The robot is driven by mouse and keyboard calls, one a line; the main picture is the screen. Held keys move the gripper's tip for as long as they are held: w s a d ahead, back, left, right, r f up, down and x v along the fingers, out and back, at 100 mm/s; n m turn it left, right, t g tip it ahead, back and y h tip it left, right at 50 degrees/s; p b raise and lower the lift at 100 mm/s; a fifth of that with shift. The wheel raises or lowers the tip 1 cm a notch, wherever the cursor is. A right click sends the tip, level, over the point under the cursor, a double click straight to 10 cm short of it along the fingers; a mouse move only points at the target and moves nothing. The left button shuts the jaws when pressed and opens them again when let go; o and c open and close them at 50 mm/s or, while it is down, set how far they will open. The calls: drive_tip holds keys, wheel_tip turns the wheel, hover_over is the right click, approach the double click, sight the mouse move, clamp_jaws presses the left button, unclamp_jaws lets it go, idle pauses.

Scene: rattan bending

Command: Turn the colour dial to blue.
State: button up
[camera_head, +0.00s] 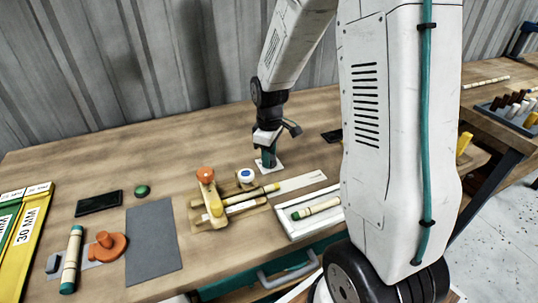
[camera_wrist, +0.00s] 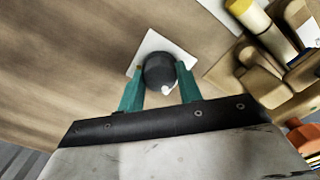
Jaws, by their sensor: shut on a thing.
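The dial is a dark round knob (camera_wrist: 158,68) on a square white plate (camera_wrist: 150,42), seen in the wrist view. A small white mark shows on the knob's lower edge. My gripper (camera_wrist: 160,78) has its two teal fingers on either side of the knob and is shut on it. I can make out no colour marks on the plate, and part of it is hidden by the knob and fingers. In the head view my gripper (camera_head: 267,158) points down over the white plate (camera_head: 278,169), and the knob is hidden behind the fingers.
A wooden jig (camera_head: 215,215) with an orange knob and a rod stands just left of my gripper. A white and blue round button (camera_head: 246,175) is beside it. A white tray (camera_head: 296,234) holds a rod. A green button (camera_head: 142,190) and grey mat (camera_head: 153,240) lie left. The bench behind is clear.

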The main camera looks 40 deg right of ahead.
idle(0.4)
drive_tip(key=o, duration=1)
wheel_tip(320, 180, up, 8)
drive_tip(key=shift+f, duration=0.1)
